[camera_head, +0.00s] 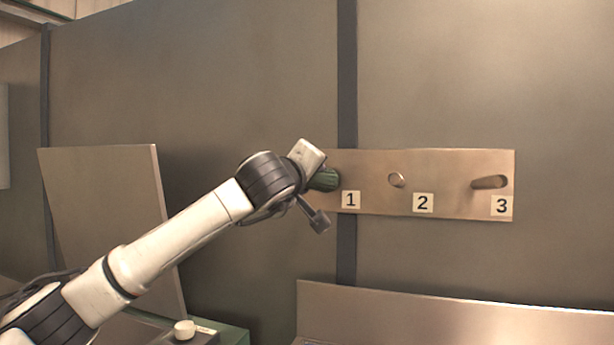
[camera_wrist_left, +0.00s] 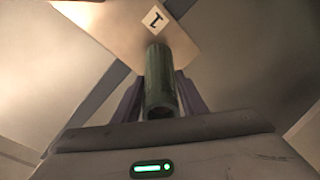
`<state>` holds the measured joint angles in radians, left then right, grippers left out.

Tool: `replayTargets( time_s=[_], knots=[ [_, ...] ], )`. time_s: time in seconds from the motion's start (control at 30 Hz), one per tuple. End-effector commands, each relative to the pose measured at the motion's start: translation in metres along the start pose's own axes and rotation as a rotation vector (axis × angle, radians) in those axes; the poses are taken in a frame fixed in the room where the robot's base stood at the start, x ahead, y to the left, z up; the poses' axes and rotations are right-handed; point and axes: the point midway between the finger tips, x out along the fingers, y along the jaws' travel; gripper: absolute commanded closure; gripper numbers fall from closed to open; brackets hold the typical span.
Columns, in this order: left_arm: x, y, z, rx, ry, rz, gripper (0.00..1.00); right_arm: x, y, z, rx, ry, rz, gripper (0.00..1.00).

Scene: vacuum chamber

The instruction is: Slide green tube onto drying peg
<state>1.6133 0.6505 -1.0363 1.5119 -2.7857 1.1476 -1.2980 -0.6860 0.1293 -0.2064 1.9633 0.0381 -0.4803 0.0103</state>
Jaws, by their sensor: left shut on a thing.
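The green tube (camera_head: 325,180) is at the left end of the peg board, beside label 1. In the left wrist view the tube (camera_wrist_left: 160,75) points away from me, and its far end overlaps the board near that label. My left gripper (camera_head: 316,186) is shut on the tube, with a dark finger on each side in the wrist view. Peg 1 is hidden, so I cannot tell whether the tube is around it. My right gripper is not in view.
The copper-coloured peg board (camera_head: 450,163) is fixed to the grey wall, with a dark vertical strip (camera_head: 347,80) behind it. A leaning panel (camera_head: 110,200) stands at left. A metal ledge (camera_head: 450,320) is below the board. A white knob (camera_head: 184,329) sits at the bottom.

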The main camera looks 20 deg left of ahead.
Motion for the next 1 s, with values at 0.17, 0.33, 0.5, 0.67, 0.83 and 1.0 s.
replayTargets(
  time_s=[0.17, 0.33, 0.5, 0.67, 0.83, 1.0],
  knots=[
    [0.007, 0.001, 0.001, 0.0, 0.0, 0.0, 0.95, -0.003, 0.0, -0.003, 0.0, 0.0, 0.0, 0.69],
    [0.014, 0.0, 0.002, 0.0, 0.0, 0.0, 0.95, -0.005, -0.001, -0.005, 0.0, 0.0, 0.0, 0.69],
    [0.018, 0.0, 0.003, 0.001, -0.001, 0.0, 0.95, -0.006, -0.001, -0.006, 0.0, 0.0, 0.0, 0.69],
    [0.019, 0.0, 0.003, 0.001, -0.001, 0.001, 0.95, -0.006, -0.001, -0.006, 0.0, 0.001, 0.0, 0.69],
    [0.019, 0.0, 0.003, 0.001, 0.0, 0.001, 0.95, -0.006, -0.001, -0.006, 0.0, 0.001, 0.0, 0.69],
    [0.021, 0.0, 0.003, 0.001, 0.0, 0.0, 0.95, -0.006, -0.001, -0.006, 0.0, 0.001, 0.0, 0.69]
  ],
)
